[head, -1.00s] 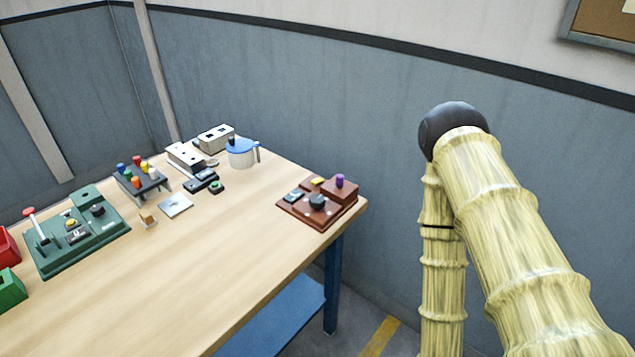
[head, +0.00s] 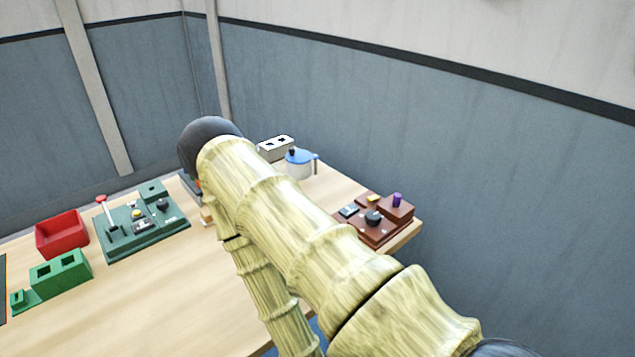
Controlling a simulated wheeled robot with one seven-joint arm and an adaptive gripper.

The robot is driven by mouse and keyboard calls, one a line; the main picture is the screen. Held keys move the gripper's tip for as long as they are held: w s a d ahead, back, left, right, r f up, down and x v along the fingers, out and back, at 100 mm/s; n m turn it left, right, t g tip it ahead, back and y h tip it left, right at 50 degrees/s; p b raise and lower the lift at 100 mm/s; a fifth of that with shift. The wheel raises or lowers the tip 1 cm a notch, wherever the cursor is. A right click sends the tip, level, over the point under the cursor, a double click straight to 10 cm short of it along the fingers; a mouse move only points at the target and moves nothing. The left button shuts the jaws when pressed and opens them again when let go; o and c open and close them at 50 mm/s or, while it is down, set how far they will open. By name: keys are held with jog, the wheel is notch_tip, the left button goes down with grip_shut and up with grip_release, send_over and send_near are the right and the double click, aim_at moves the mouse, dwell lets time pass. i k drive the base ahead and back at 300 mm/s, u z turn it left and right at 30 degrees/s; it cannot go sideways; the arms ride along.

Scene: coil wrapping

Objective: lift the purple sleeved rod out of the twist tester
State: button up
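The purple sleeved rod (head: 397,200) stands upright in the raised block at the right of a brown device (head: 381,234), which I take to be the twist tester. The device sits at the table's right end and has a dark knob (head: 373,217), a yellow part and a small grey panel. Only the top of the rod shows. My arm crosses the middle of the head view, left of the device in the picture. My gripper is not in view.
The wooden table (head: 130,290) also holds a green device (head: 130,240), a red bin (head: 62,236), a green block (head: 62,275), a white box (head: 275,148) and a blue-lidded jug (head: 299,165). My arm hides the table's middle, including most of the rack of coloured handles.

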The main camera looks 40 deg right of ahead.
aim_at(397, 197)
jog(key=u, duration=1.25)
jog(key=k, duration=1.25)
jog(key=z, duration=1.35)
